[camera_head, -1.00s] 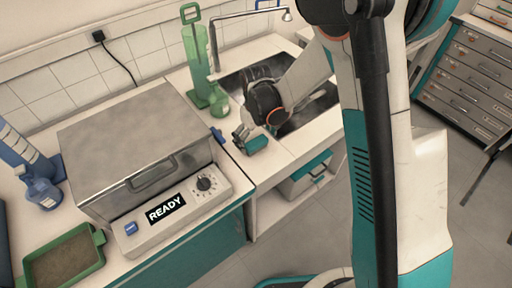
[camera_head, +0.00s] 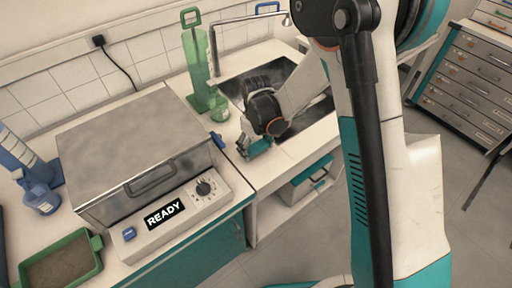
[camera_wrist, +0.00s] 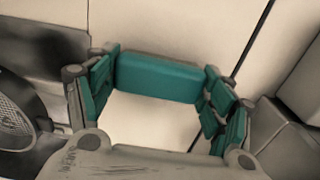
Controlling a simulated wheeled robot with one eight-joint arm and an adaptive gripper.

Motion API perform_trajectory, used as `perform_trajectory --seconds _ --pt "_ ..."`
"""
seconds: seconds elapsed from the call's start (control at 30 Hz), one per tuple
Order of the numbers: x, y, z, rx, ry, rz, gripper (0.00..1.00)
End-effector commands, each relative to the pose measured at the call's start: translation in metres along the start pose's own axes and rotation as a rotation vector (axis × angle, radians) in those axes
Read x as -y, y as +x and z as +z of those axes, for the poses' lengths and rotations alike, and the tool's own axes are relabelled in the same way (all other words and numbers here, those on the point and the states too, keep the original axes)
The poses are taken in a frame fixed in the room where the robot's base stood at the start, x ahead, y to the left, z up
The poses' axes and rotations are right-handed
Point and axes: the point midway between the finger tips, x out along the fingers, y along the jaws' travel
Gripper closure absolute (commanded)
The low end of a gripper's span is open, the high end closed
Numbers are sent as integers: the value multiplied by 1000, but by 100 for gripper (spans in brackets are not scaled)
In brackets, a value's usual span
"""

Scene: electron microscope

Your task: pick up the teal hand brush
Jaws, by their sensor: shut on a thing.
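The teal hand brush (camera_wrist: 158,77) shows in the wrist view as a teal block spanning the gap between the fingers. My gripper (camera_wrist: 161,76) is shut on it, with a finger pressed to each end. The finger pads are teal too. In the head view my gripper (camera_head: 254,148) is low over the white counter, just left of the sink. There the brush mostly blends with the fingers, and I cannot tell whether it touches the counter.
A grey heating box (camera_head: 140,150) with a READY display stands left of my gripper. A green bottle (camera_head: 219,108) and a tall green container (camera_head: 196,65) stand behind it. The sink (camera_head: 300,118) is to the right. A green tray (camera_head: 62,262) lies front left.

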Motion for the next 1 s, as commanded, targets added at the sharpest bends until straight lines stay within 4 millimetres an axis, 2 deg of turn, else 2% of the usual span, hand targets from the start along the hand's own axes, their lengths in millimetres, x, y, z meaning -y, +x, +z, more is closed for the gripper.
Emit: perform_trajectory --seconds 0.17,0.27,0.37,0.7,0.9,1.0 --pt "0 -14 0 0 0 0 49" --pt "0 -30 0 0 0 0 49" --pt "0 -53 0 0 0 0 49" --pt "0 -146 0 0 0 0 49" --pt "0 -181 0 0 0 0 49" --pt "0 -191 0 0 0 0 49"
